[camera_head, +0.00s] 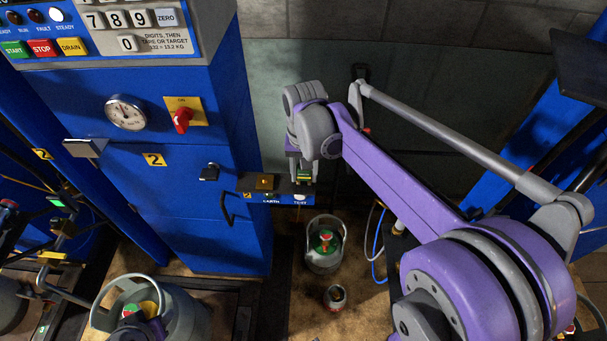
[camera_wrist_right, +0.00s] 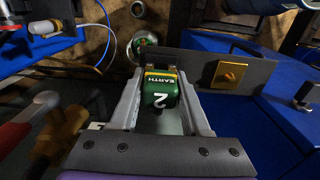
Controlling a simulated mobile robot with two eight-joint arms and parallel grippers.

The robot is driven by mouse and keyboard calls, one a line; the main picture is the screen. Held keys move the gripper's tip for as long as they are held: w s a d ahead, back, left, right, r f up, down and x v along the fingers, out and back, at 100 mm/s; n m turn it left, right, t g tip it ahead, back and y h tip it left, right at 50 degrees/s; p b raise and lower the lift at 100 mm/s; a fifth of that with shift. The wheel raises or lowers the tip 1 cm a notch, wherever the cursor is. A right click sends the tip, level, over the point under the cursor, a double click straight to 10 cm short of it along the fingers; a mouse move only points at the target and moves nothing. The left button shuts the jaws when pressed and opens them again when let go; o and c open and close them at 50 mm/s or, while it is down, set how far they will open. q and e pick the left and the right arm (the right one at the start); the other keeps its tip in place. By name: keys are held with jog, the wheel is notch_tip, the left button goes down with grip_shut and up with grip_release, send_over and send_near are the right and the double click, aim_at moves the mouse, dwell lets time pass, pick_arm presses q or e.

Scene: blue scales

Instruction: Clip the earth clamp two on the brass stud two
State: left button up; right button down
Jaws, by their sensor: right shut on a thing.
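The earth clamp two (camera_wrist_right: 161,92) is a green block marked "EARTH 2" between the fingers of my right gripper (camera_wrist_right: 160,105) in the right wrist view. In the head view my right gripper (camera_head: 301,170) points down, with a little of the green clamp (camera_head: 304,183) showing below it. The brass stud two (camera_head: 265,181) sits on a dark bracket on the blue cabinet, just left of the gripper. In the right wrist view the stud (camera_wrist_right: 229,74) is right of the clamp, with a clear gap between them. The clamp's jaws are mostly hidden.
The dark bracket (camera_head: 288,200) carries EARTH and TEST labels. The blue cabinet (camera_head: 190,235) has a gauge (camera_head: 126,112), a red switch (camera_head: 182,119) and a black handle (camera_head: 227,208). Gas cylinders (camera_head: 324,244) stand below. A blue hose (camera_head: 378,250) hangs to the right.

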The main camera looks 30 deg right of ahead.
pick_arm(q)
jog(key=shift+w+r+p, duration=0.3)
jog(key=shift+r+p, duration=0.15)
jog(key=shift+r, duration=0.25)
jog(key=shift+w+r+p, duration=0.3)
jog(key=shift+r+p, duration=0.15)
jog(key=shift+r, duration=0.25)
jog(key=shift+w+r+p, duration=0.3)
jog(key=shift+r+p, duration=0.15)
jog(key=shift+r, duration=0.25)
pick_arm(e)
jog(key=shift+r, duration=2.8)
